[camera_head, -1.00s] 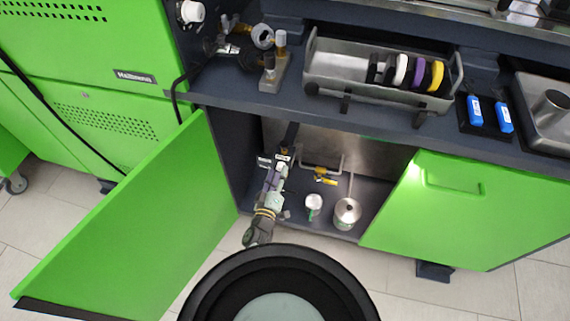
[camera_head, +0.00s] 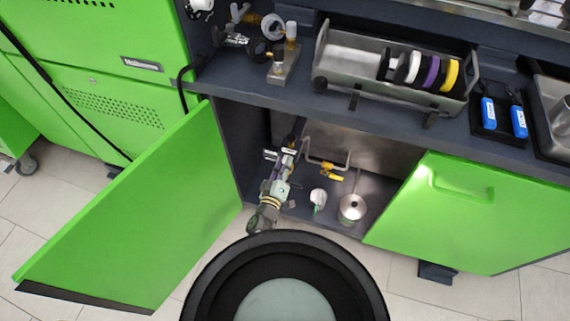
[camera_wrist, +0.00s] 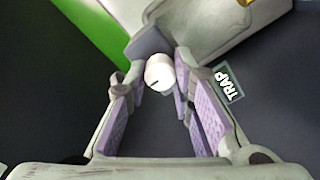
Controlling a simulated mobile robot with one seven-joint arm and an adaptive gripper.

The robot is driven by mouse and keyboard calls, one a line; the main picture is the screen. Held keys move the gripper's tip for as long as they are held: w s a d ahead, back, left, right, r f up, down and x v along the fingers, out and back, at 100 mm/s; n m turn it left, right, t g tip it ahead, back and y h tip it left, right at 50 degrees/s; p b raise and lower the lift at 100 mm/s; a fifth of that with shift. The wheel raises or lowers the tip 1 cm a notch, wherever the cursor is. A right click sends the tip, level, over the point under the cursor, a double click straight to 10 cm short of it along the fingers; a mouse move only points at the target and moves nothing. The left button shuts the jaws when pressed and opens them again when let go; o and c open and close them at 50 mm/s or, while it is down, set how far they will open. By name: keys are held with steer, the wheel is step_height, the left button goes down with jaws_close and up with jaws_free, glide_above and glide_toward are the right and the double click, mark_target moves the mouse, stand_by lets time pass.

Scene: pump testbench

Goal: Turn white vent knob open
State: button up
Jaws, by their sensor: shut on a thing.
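The white vent knob (camera_wrist: 160,72) is round, with a short dark mark on its face. In the wrist view it sits between the tips of my gripper's purple-padded fingers, against a dark panel. My gripper (camera_wrist: 161,80) is shut on the knob, with the left and right fingers on either side of it. In the head view my gripper (camera_head: 287,163) reaches into the open lower cabinet, near small label plates (camera_head: 270,155). The knob cannot be made out there. A "TRAP" label (camera_wrist: 229,84) lies just right of the fingers in the wrist view.
The open green door (camera_head: 130,215) stands left of my arm; a closed green door (camera_head: 450,205) is at right. A yellow-handled valve (camera_head: 330,172), a small white-topped vessel (camera_head: 318,198) and a metal flask (camera_head: 352,206) are right of my gripper. The dark worktop (camera_head: 270,95) lies above.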

jaws_close()
steer(key=m+b, duration=0.5)
steer(key=m, duration=1.8)
steer(key=shift+m+b, duration=0.3)
steer(key=shift+m, duration=0.1)
stand_by(0.3)
steer(key=o, duration=0.6)
jaws_free()
